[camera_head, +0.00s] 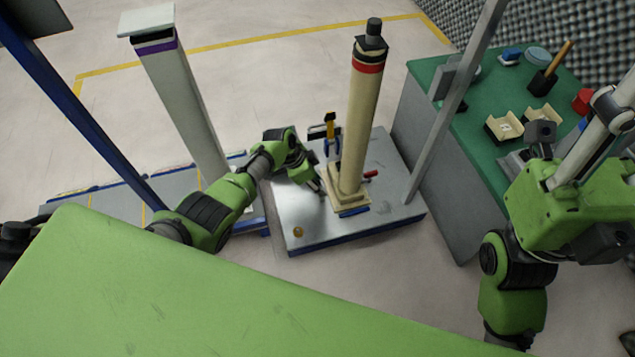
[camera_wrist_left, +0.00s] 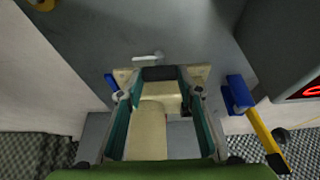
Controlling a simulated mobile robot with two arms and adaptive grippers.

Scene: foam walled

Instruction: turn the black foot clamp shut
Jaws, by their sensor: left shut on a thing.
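A cream column (camera_head: 361,120) with red and black bands at its top stands upright in a square base on a grey platform (camera_head: 310,230). My left gripper (camera_head: 319,187) reaches in low at the base's left side. In the left wrist view its teal-padded fingers (camera_wrist_left: 158,76) are shut on a dark piece, the black foot clamp (camera_wrist_left: 158,73), at the base's edge. The cream column (camera_wrist_left: 148,130) shows beyond, between the fingers. My right gripper is not in view.
Other clamps around the base are yellow-and-blue (camera_head: 331,128), red (camera_head: 371,174) and blue (camera_head: 354,211). A grey post (camera_head: 455,100) and a green-topped bench (camera_head: 465,120) stand right; a white column (camera_head: 182,100) stands left.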

